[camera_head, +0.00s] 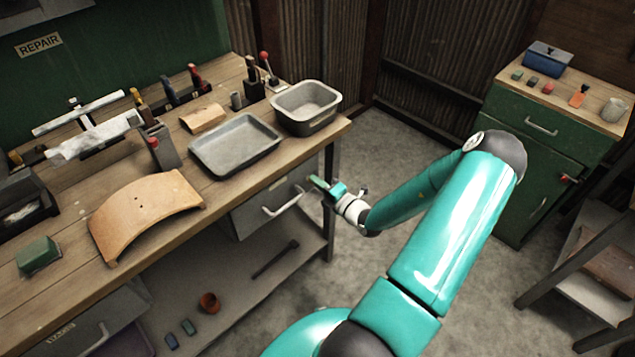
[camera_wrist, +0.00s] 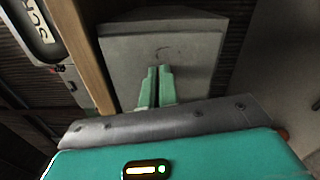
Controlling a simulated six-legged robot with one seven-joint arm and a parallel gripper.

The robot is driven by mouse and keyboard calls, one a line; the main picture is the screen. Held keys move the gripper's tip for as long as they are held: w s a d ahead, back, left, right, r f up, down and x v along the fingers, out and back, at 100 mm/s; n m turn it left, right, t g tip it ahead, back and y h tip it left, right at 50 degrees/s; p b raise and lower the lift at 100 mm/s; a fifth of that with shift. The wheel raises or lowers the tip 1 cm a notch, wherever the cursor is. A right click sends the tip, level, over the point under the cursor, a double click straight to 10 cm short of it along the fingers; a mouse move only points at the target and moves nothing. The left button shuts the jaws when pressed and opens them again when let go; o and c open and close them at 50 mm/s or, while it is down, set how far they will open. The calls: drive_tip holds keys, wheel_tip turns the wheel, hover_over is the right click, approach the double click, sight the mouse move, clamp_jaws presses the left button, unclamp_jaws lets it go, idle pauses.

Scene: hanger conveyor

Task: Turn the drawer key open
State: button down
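A grey drawer (camera_head: 262,203) with a light bar handle (camera_head: 284,200) hangs under the right end of the workbench and looks shut. Its grey face (camera_wrist: 190,52) fills the upper middle of the wrist view. A small dark curved mark (camera_wrist: 162,49) shows on that face, too small to identify. My gripper (camera_head: 318,184) is beside the drawer's right side, below the bench edge. In the wrist view, my gripper's two green fingers (camera_wrist: 158,70) are close together and point at the drawer face. No key is clearly visible between or beyond them.
The wooden workbench (camera_head: 225,225) carries a grey tray (camera_head: 235,146), a deep metal bin (camera_head: 306,105), a curved wooden piece (camera_head: 145,213) and several tools. A green cabinet (camera_head: 520,165) with a red-handled item (camera_head: 569,178) stands right. The floor between is clear.

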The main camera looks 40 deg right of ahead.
drive_tip(key=shift+m, duration=1)
drive_tip(key=c, duration=1.7)
unclamp_jaws()
drive_tip(key=s, duration=1.3)
drive_tip(key=shift+s+d, duration=0.2)
drive_tip(key=shift+s, duration=0.2)
